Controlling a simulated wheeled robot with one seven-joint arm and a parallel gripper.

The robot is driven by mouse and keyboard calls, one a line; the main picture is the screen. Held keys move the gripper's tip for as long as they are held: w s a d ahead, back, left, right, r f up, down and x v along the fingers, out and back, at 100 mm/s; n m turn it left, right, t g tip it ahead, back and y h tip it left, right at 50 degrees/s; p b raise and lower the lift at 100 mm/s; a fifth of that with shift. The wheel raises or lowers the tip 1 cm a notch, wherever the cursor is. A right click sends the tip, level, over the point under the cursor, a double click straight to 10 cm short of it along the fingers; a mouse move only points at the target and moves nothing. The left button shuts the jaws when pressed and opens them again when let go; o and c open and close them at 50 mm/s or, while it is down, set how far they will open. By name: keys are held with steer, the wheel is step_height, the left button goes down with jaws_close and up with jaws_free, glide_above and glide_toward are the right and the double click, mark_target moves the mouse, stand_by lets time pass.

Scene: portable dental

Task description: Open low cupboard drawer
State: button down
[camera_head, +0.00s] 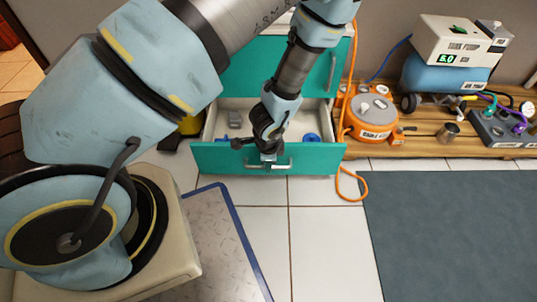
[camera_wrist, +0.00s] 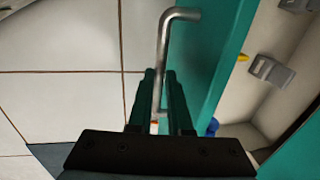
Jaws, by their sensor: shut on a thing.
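The low cupboard drawer (camera_head: 215,158) has a teal front and a pale inside, and it stands pulled out from the teal cupboard (camera_head: 240,80). Its silver bar handle (camera_head: 284,166) is on the front face. My gripper (camera_head: 268,157) is at the handle, with my arm reaching down over the drawer. In the wrist view my gripper (camera_wrist: 160,100) has its two dark fingers on either side of the handle bar (camera_wrist: 163,50), shut on it. The drawer front (camera_wrist: 215,60) and part of the inside show to the right there. My arm hides part of the drawer.
Inside the drawer are a grey item (camera_head: 235,119) and a blue round item (camera_head: 311,138). An orange device (camera_head: 370,115) with an orange hose stands on a low wooden platform (camera_head: 425,145) at the right. White floor tiles (camera_head: 310,225) in front are clear beside a dark mat (camera_head: 450,230).

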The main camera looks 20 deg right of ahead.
steer(key=shift+s, duration=0.15)
steer(key=c, duration=0.8)
jaws_free()
steer(key=shift+c, duration=0.2)
step_height(320, 180, up, 11)
steer(key=s+p, duration=0.1)
steer(key=p, duration=0.3)
steer(key=shift+s+a+f, duration=0.2)
steer(key=shift+s+a, duration=0.2)
steer(key=shift+a, duration=0.05)
